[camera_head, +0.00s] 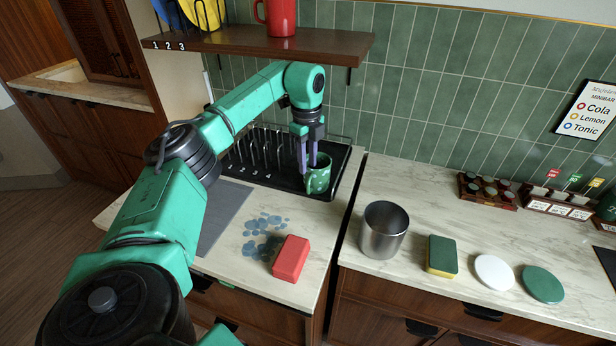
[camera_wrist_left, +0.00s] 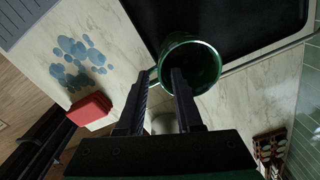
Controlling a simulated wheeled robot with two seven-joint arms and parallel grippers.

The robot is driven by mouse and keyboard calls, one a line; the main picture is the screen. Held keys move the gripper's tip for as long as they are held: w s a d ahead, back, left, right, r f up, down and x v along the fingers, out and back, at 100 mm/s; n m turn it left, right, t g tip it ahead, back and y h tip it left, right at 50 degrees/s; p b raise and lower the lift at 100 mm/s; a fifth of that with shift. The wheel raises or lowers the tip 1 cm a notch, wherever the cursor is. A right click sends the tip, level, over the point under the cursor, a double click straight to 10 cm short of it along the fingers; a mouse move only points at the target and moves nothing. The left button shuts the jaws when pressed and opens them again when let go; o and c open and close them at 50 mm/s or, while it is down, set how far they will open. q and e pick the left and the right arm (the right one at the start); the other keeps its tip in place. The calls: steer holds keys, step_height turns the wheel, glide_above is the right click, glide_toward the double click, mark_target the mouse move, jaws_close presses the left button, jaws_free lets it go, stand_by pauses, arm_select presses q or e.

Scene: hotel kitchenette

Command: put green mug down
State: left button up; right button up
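The green mug (camera_head: 318,179) with pale spots stands upright at the right front part of the black rack tray (camera_head: 345,172). In the left wrist view the mug (camera_wrist_left: 205,45) opens towards the camera and looks empty. My left gripper (camera_head: 308,168) points down at the mug's left rim. Its fingers (camera_wrist_left: 163,78) are apart, one over the mug's opening and one outside the wall, with a gap between them wider than the rim. The handle is not clear to see. My right gripper is not in view.
A red block (camera_head: 291,258) and blue spots (camera_head: 262,236) are on the counter in front. A metal cup (camera_head: 384,230), a sponge (camera_head: 442,255) and two discs stand right, past a gap between counters. A shelf (camera_head: 260,42) with a red mug (camera_head: 277,17) hangs above.

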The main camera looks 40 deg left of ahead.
arm_select(q)
step_height(320, 180, up, 6)
steer(key=shift+f, duration=0.1)
stand_by(0.6)
